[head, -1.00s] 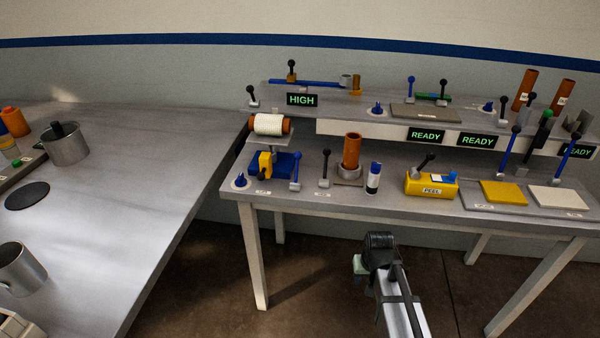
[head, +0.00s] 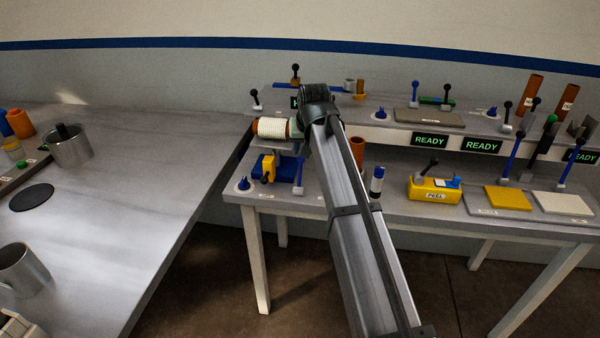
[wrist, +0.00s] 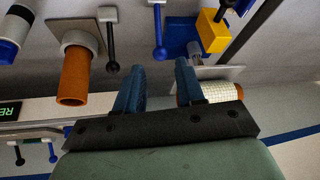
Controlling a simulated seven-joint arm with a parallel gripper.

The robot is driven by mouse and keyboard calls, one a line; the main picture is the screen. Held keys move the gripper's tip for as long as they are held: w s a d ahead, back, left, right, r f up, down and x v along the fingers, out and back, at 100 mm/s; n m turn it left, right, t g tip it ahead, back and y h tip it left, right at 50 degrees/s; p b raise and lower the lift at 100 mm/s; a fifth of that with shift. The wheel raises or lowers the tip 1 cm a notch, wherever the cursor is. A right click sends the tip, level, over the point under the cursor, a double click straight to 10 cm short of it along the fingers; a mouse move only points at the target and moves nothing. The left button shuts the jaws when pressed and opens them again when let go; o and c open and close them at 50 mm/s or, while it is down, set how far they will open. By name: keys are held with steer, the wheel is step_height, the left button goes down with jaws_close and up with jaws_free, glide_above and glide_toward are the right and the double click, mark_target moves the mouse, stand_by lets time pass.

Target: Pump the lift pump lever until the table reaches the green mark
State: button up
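The lift (head: 262,167) has a blue base with a yellow block, below a white roll with orange ends (head: 272,127) on a small plate. A blue-handled lever (head: 299,176) stands just right of the base; it also shows in the wrist view (wrist: 158,28). A black-knobbed lever (wrist: 110,38) stands beside it in the wrist view and is hidden behind my arm in the head view. Which is the pump lever I cannot tell. My gripper (wrist: 160,66) is open and empty, its fingers apart near the roll and above the levers. I cannot make out a green mark.
An orange tube (wrist: 74,76) stands near the fingers. A yellow PEEL box (head: 433,190) and flat yellow and white plates are further right. A raised shelf with levers and READY displays (head: 430,141) runs behind. The grey table (head: 130,190) at left has clear room.

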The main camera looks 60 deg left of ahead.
mark_target(300, 170)
steer(key=shift+m+h, duration=0.4)
steer(key=shift+m, duration=0.2)
steer(key=x, duration=1.4)
steer(key=shift+s+f, duration=0.1)
steer(key=shift+s, duration=0.15)
jaws_close()
